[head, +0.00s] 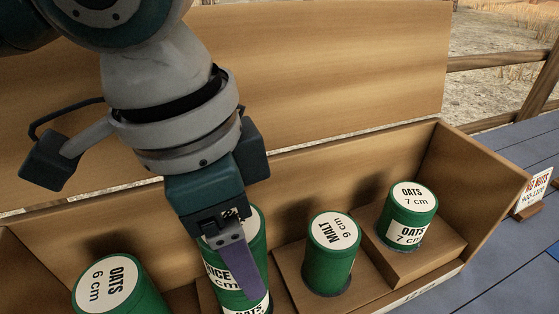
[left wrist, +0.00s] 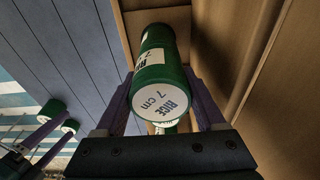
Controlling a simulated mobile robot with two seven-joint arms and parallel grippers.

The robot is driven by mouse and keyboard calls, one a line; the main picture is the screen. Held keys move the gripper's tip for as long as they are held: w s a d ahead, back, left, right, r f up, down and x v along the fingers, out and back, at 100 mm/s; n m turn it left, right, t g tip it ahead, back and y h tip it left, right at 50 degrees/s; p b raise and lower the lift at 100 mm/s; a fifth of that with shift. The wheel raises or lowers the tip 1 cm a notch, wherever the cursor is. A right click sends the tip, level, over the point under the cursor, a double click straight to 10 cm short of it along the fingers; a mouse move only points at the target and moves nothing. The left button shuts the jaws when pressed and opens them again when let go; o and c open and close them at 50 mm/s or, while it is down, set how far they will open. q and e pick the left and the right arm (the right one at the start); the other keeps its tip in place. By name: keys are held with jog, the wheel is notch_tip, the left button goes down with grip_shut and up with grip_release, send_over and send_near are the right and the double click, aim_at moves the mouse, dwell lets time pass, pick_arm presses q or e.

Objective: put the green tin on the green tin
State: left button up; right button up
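My left gripper (head: 236,262) reaches down into a wooden box, its fingers on either side of a green tin (head: 254,238) marked RICE 7 cm. In the left wrist view the rice tin (left wrist: 160,101) sits between the purple fingers, which look pressed to its sides. A green MALT 9 cm tin (head: 331,262) and a green OATS 7 cm tin (head: 408,216) stand to the right. A green OATS 6 cm tin (head: 118,286) stands at left. My right gripper (left wrist: 60,120) appears small in the left wrist view, fingers apart.
The wooden box (head: 470,190) has a tall back board and steps of differing height; the OATS 7 cm tin stands on a raised step (head: 425,262). A NO NUTS sign (head: 535,190) stands on blue boards (head: 515,245) at the right. A wooden fence is behind.

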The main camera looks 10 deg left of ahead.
pick_arm(q)
jog(key=o, duration=0.4)
jog(key=shift+o, duration=0.2)
jog(key=shift+r, duration=0.1)
jog(key=r+p, duration=0.1)
jog(key=r, duration=0.3)
jog(key=a+r+p, duration=0.1)
jog(key=r, duration=0.3)
jog(key=s+r+p, duration=0.1)
jog(key=r, duration=0.3)
jog(key=shift+a, duration=0.25)
